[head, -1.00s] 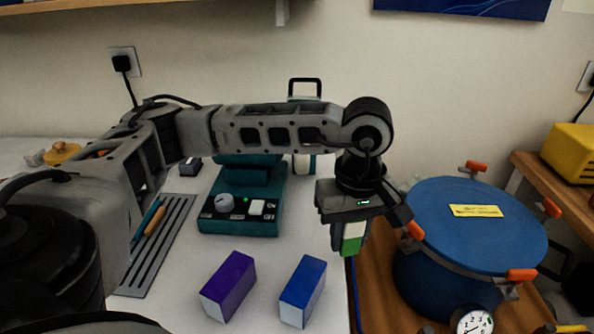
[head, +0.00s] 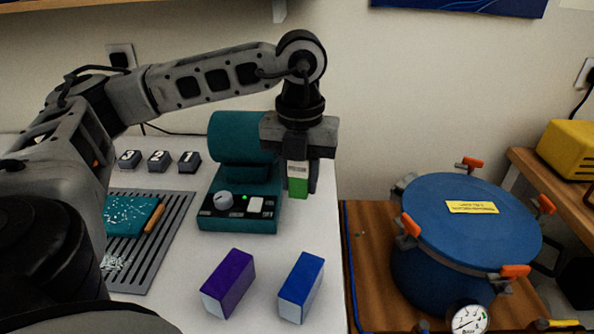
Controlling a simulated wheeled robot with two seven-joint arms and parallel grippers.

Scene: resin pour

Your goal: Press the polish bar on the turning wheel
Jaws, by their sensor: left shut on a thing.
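My left gripper (head: 299,165) points down and is shut on a green and white bar (head: 298,186), held above the white table at the right side of the teal polishing machine. A purple bar (head: 229,283) and a blue bar (head: 301,287), each with a white end, lie on the table in front. My right gripper is not in view.
A blue pressure pot (head: 465,230) with orange clamps stands on a wooden surface at right. A grey slatted rack (head: 165,250) with a teal item (head: 130,215) lies at left. Several numbered dark blocks (head: 159,161) stand behind it. Table front centre holds the two bars.

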